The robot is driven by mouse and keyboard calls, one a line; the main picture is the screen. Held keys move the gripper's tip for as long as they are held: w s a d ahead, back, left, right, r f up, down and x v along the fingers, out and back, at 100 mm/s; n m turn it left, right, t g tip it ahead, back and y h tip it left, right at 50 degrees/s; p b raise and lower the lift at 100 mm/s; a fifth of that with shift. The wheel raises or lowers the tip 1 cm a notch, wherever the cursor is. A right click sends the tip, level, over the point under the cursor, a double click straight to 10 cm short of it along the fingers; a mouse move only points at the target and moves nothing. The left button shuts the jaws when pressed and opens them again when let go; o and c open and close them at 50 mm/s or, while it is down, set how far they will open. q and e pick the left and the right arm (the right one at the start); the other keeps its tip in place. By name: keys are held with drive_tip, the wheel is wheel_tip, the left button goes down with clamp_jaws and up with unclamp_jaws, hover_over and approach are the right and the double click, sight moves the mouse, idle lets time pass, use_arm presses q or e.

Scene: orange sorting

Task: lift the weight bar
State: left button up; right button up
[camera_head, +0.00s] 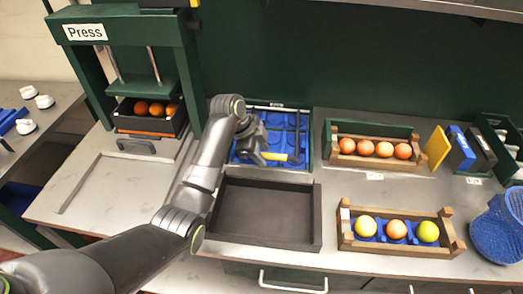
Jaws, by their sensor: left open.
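My left arm reaches in from the lower left. Its gripper (263,148) is open over the blue-lined tray (304,127) at the back middle. My right gripper is not in view.
A green press (123,35) with a black box of oranges (122,122) stands left. An empty dark tray (265,214) lies in front of the blue-lined tray. Wooden crates of fruit (343,158) (400,247) and a blue basket (497,232) stand right.

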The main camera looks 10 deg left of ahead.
use_arm(q)
drive_tip(key=shift+c, duration=0.3)
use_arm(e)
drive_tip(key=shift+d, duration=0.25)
use_arm(q)
clamp_jaws()
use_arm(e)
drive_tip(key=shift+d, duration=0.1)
